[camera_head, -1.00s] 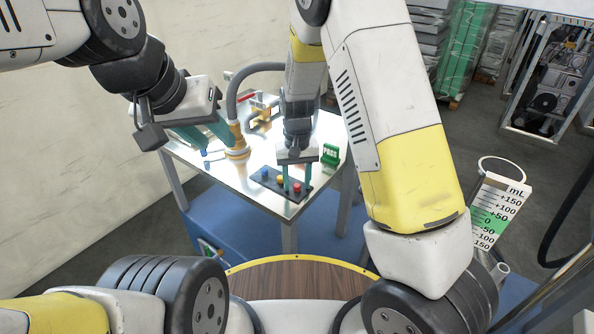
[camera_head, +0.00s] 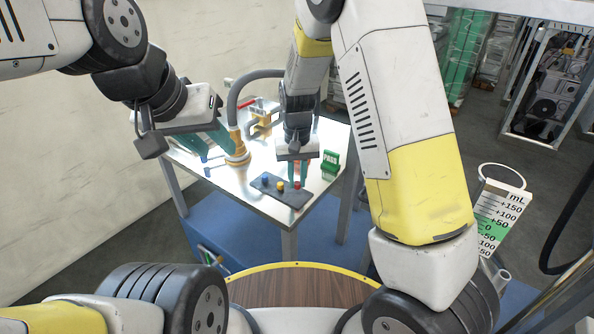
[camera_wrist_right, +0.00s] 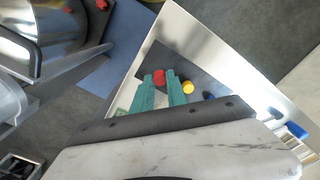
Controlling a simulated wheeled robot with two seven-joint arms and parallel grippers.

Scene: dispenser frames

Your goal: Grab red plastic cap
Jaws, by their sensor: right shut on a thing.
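The red plastic cap (camera_wrist_right: 158,77) sits between the fingertips of my right gripper (camera_wrist_right: 160,82) in the right wrist view. In the head view, the red cap (camera_head: 297,186) shows at the right end of a dark plate, at the tips of the right gripper's (camera_head: 298,180) teal fingers. That gripper is shut on the cap, pointing down. A yellow cap (camera_head: 281,186) and a blue cap (camera_head: 265,182) are beside it on the plate.
The dark plate (camera_head: 272,193) lies near the front corner of the shiny metal table (camera_head: 229,182). A grey hose (camera_head: 233,105) rises from the brass fitting (camera_head: 237,156). A green block (camera_head: 331,163) stands right of my right gripper. Bare table lies left of the plate.

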